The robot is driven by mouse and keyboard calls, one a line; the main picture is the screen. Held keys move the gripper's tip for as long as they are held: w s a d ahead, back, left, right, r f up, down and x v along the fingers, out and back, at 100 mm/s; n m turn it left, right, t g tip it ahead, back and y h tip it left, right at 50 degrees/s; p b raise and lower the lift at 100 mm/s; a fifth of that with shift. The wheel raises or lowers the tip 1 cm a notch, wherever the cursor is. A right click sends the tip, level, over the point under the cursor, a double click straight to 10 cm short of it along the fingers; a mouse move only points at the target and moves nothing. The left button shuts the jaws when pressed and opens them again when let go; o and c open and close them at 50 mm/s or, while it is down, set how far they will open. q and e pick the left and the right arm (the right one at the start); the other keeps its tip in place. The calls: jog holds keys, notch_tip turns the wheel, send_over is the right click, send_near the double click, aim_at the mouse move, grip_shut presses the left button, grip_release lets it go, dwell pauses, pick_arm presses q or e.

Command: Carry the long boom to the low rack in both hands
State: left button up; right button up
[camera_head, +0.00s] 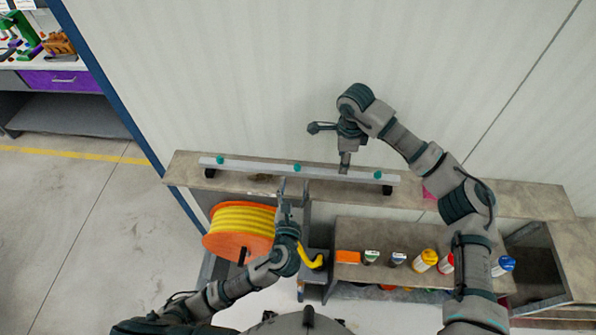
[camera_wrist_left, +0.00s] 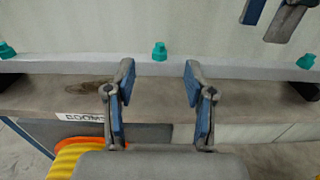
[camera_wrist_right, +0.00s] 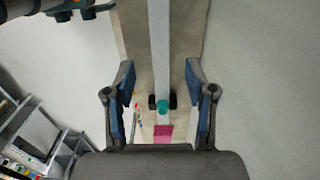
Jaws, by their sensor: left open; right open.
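The long boom (camera_head: 265,167) is a pale grey bar with several teal knobs. It lies on black end supports along a brown shelf against the wall. My left gripper (camera_head: 293,184) is open and empty in front of the boom's middle; in the left wrist view the boom (camera_wrist_left: 205,67) crosses beyond the open fingers (camera_wrist_left: 160,88). My right gripper (camera_head: 344,168) is open above the boom, right of its middle. In the right wrist view the boom (camera_wrist_right: 158,50) runs lengthwise between the open fingers (camera_wrist_right: 160,95); contact cannot be told. The low rack cannot be identified.
The brown shelf (camera_head: 480,199) carries a "BOOM" label (camera_wrist_left: 82,117). Below it are an orange reel with yellow hose (camera_head: 240,230) and a lower shelf (camera_head: 400,236) with several bottles. A magenta patch (camera_head: 429,193) lies beyond the boom's right end. Floor at left (camera_head: 60,220) is clear.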

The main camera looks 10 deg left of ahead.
aim_at(296, 169)
pick_arm(q)
jog(key=w, duration=0.7)
jog(key=shift+w+a+f, duration=0.1)
pick_arm(e)
notch_tip(296, 169, down, 7)
jog(key=shift+w+a+f, duration=0.1)
jog(key=shift+w, duration=0.05)
pick_arm(q)
jog(key=shift+w+d, duration=0.3)
jog(key=shift+w, duration=0.15)
pick_arm(e)
jog(key=shift+d+f, duration=0.3)
jog(key=shift+f, duration=0.15)
pick_arm(q)
jog(key=shift+a, duration=0.15)
jog(key=shift+c, duration=1)
pick_arm(e)
jog(key=shift+a, duration=0.15)
jog(key=shift+c, duration=1)
pick_arm(q)
jog(key=shift+a, duration=0.25)
grip_shut()
pick_arm(e)
jog(key=shift+a, duration=0.2)
grip_shut()
pick_arm(q)
jog(key=shift+d, duration=0.1)
pick_arm(e)
jog(key=shift+d+r, duration=0.1)
jog(key=shift+d, duration=0.1)
